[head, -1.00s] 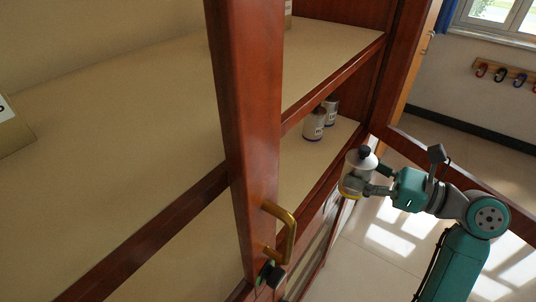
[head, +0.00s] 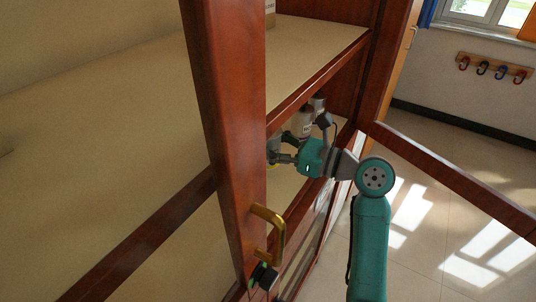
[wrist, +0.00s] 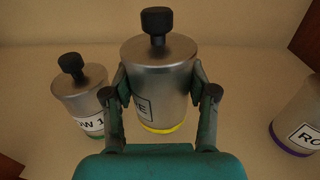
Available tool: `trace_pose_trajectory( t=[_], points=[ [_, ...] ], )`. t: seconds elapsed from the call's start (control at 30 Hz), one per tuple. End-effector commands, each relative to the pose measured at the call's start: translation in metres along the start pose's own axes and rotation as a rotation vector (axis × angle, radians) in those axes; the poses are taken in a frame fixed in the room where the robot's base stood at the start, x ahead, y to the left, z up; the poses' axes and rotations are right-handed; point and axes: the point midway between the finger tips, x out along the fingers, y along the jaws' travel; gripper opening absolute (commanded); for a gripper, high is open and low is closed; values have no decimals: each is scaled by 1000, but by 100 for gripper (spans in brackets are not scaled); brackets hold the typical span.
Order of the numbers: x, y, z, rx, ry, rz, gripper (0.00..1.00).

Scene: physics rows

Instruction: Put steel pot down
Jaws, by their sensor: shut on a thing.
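The steel pot (wrist: 158,75) is a silver canister with a black knob, a yellow band at its base and a partly visible label. In the wrist view it stands upright between the fingers of my gripper (wrist: 158,92), which is shut on it. In the head view my gripper (head: 275,150) reaches into the cabinet's lower compartment, and the door post hides most of the pot. I cannot tell whether its base touches the shelf (wrist: 236,135).
A pot with a green band (wrist: 80,95) stands close on the left in the wrist view. One with a purple band (wrist: 301,122) is farther right. The red-brown door post (head: 228,100) with a brass handle (head: 277,232) stands beside my gripper. An upper shelf edge (head: 325,85) is above.

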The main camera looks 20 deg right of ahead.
Motion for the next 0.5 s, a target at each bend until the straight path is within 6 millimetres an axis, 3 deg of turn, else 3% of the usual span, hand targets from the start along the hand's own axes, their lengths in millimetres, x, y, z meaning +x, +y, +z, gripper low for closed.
trace_pose_trajectory(
  t=[0.13,0.4,0.5],
  points=[
    [5,0,-2,1,0,1,9],
    [5,0,-33,3,0,0,9],
    [4,0,-35,-1,-1,0,9]
  ],
)
